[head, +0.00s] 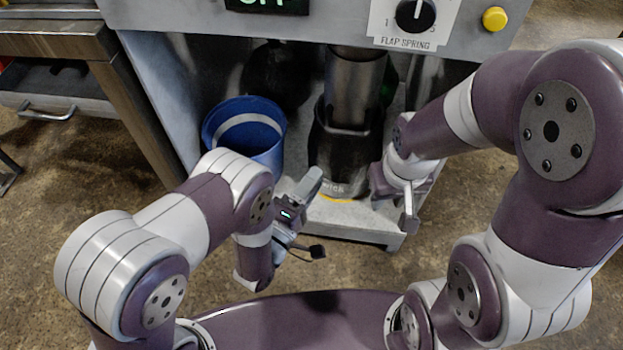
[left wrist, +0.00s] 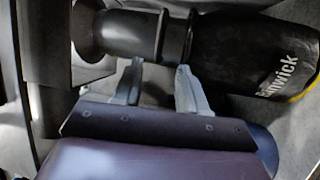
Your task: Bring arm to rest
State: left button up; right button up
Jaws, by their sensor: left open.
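My left gripper (head: 310,182) is in front of the compactor's open lower bay, just right of the blue bin. In the left wrist view its two fingers (left wrist: 158,72) are spread with nothing held between them. They point toward a black container (left wrist: 240,55) with pale lettering and the dark cylinder above it; I cannot tell how large the gap is. My right gripper (head: 398,205) hangs low at the right side of the bay, right of the black container. Its fingers are small and partly hidden, so its opening is unclear.
A blue bin (head: 245,135) stands at the bay's left. The compactor's front panel (head: 340,25) has a flap spring knob (head: 416,14) and a yellow button (head: 495,18). A workbench (head: 60,40) with a drawer is at the left. The floor in front of the bay is clear.

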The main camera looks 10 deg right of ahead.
dwell(0.4)
pick_arm(q)
jog(key=s+a+f+m+g+y+p, duration=0.15)
jog(key=a+f+m+g+y, duration=0.35)
jog(key=f+m+g+y, duration=0.55)
jog(key=s+a+r+g+y+p, duration=0.1)
jog(key=s+a+r+g+p, duration=0.15)
jog(key=s+a+r, duration=0.45)
jog(key=s+a+r+g+y+p, duration=0.1)
jog(key=s+a+r+g, duration=0.15)
jog(key=a+r, duration=0.75)
notch_tip(320, 180, up, 43)
jog(key=w+a+t+p, duration=0.1)
jog(key=w+p, duration=0.1)
jog(key=p, duration=3.6)
jog(key=shift+w+a+r+n+p, duration=0.2)
jog(key=shift+w+a+n+p, duration=0.05)
jog(key=shift+w+n+p, duration=0.2)
